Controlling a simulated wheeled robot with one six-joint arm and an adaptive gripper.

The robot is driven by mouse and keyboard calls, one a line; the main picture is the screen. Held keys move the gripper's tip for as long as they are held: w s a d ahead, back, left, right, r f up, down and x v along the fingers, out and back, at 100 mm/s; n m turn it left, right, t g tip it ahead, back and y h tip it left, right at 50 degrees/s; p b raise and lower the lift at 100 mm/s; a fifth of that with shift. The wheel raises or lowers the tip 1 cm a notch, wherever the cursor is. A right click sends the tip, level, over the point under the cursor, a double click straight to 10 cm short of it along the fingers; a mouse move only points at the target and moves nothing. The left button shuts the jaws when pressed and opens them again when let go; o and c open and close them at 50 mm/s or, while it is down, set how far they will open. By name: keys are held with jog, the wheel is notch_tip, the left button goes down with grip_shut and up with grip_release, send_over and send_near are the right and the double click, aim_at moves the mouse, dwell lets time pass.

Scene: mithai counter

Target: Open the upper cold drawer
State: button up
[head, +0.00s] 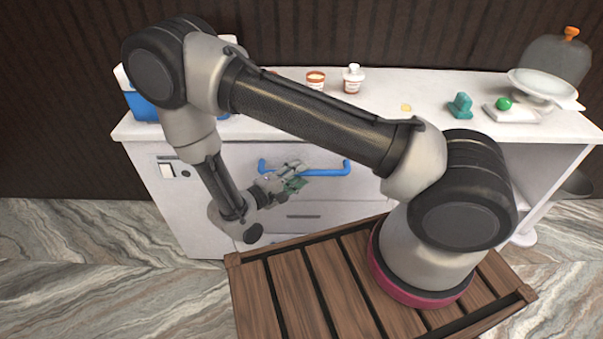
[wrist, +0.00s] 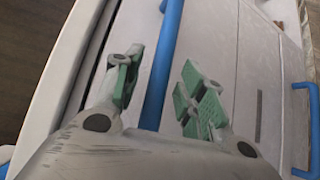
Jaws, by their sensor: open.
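The upper cold drawer (head: 338,190) is a pale front panel under the white counter, with a long blue bar handle (head: 335,170). It looks flush with the cabinet in the head view. My gripper (head: 297,183) is in front of this panel at the handle. In the wrist view, the green-padded fingers of my gripper (wrist: 160,95) are spread apart, and the blue handle (wrist: 168,45) runs between them. Neither finger visibly pinches the bar. Part of the handle is hidden behind my gripper in the head view.
A second blue handle (wrist: 313,120) shows at the right in the wrist view, beyond a grey slot (wrist: 258,115). The counter (head: 420,95) carries tubs, a teal object (head: 460,105) and a cake stand (head: 541,84). Marbled floor (head: 110,260) lies clear at left.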

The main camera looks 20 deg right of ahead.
jog(key=shift+x, duration=0.9)
grip_shut()
jog(key=shift+s, duration=0.1)
